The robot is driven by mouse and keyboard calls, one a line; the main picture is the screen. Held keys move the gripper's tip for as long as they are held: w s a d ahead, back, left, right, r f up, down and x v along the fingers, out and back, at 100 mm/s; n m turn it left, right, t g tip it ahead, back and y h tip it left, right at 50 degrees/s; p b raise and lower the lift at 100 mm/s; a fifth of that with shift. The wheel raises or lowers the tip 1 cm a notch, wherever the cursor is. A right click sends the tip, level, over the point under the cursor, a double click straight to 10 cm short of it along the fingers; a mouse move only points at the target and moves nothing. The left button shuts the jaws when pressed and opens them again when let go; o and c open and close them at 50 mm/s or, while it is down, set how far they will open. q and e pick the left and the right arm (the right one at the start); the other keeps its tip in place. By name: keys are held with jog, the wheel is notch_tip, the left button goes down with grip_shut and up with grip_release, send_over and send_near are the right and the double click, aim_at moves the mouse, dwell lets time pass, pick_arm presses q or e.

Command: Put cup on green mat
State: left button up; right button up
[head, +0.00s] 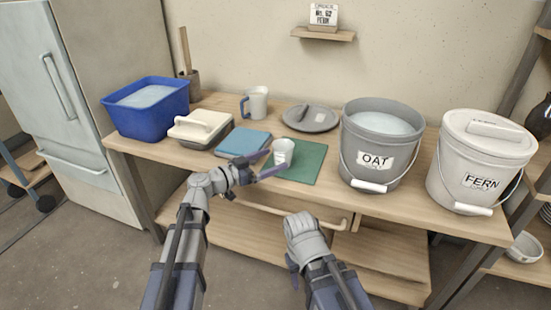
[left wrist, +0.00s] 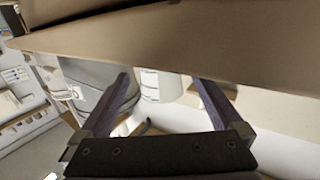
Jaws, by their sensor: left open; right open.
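A small white cup (head: 283,151) stands upright at the left part of the green mat (head: 309,165) in the head view. Whether its base is on the mat or just above it is hard to tell. My left gripper (head: 268,166) is open, its fingers pointing right toward the cup at its lower left. In the left wrist view, the cup (left wrist: 160,86) shows beyond and between the open fingers (left wrist: 162,82). My right gripper (head: 292,262) is open and low in front of the table; its fingers are mostly hidden.
A blue book-like block (head: 243,141) lies left of the mat. Behind are a mug with a blue handle (head: 258,103) and a grey lid (head: 310,117). The OAT bucket (head: 378,150) stands right of the mat, the lidded FERN bucket (head: 480,165) beyond it. A blue tub (head: 130,118) is far left.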

pick_arm(q)
jog(key=v, duration=0.9)
jog(key=shift+s+a, duration=0.3)
